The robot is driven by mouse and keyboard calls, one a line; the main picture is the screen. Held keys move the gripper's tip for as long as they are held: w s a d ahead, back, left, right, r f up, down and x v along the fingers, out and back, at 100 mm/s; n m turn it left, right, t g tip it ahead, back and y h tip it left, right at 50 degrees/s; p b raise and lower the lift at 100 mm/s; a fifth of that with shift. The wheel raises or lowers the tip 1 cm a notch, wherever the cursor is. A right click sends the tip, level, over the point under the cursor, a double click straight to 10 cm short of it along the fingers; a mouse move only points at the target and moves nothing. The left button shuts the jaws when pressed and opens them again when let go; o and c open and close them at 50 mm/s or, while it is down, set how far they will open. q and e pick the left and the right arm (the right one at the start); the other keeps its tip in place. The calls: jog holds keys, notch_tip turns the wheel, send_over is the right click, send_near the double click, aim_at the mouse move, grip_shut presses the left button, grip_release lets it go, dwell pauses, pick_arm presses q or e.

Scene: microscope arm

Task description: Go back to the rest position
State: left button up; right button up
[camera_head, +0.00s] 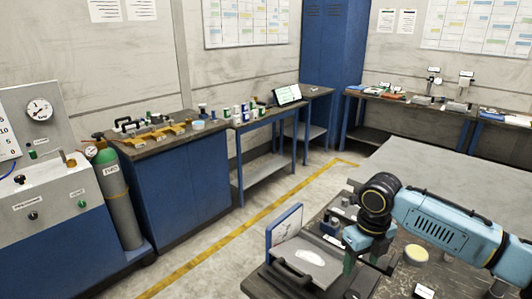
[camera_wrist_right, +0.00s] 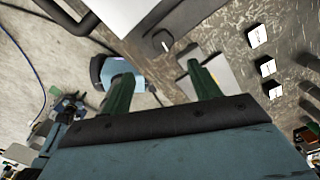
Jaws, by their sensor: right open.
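My right arm comes in from the right in the head view, light blue with a black wrist, over the near workbench (camera_head: 385,279). My right gripper (camera_head: 352,262) points down there, partly hidden by its own wrist. In the right wrist view the right gripper (camera_wrist_right: 162,82) shows two green fingers spread wide apart, with nothing between them. My left gripper is not in either view.
Beside the right gripper, a blue-edged upright panel (camera_head: 285,225) and a pale plate (camera_head: 311,256) stand at the bench's left end. A round cream-topped item (camera_head: 416,254) lies right of the gripper. The floor (camera_head: 262,231) left of the bench is clear.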

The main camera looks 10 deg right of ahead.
jog(key=s+a+f+m+t+y, duration=0.1)
jog(key=s+a+f+m, duration=0.3)
jog(key=s+a+m, duration=0.25)
jog(key=s+a+f+m+t+y, duration=0.1)
jog(key=s+a+f+m+y, duration=0.1)
jog(key=s+a+f+m, duration=0.45)
jog(key=s+d+r+m+t+h, duration=0.1)
jog(key=s+d+m, duration=0.2)
jog(key=s+m, duration=0.65)
jog(key=s+d+r+m+t+h, duration=0.1)
jog(key=s+d+m+h, duration=0.2)
jog(key=m, duration=1.2)
notch_tip(320, 180, down, 27)
jog(key=s+g+y+b, duration=0.1)
jog(key=s+g+b, duration=0.1)
jog(key=s+d+f+n+g+b, duration=0.1)
jog(key=s+d+f+b, duration=0.1)
jog(key=s+f, duration=1.5)
jog(key=shift+d, duration=0.55)
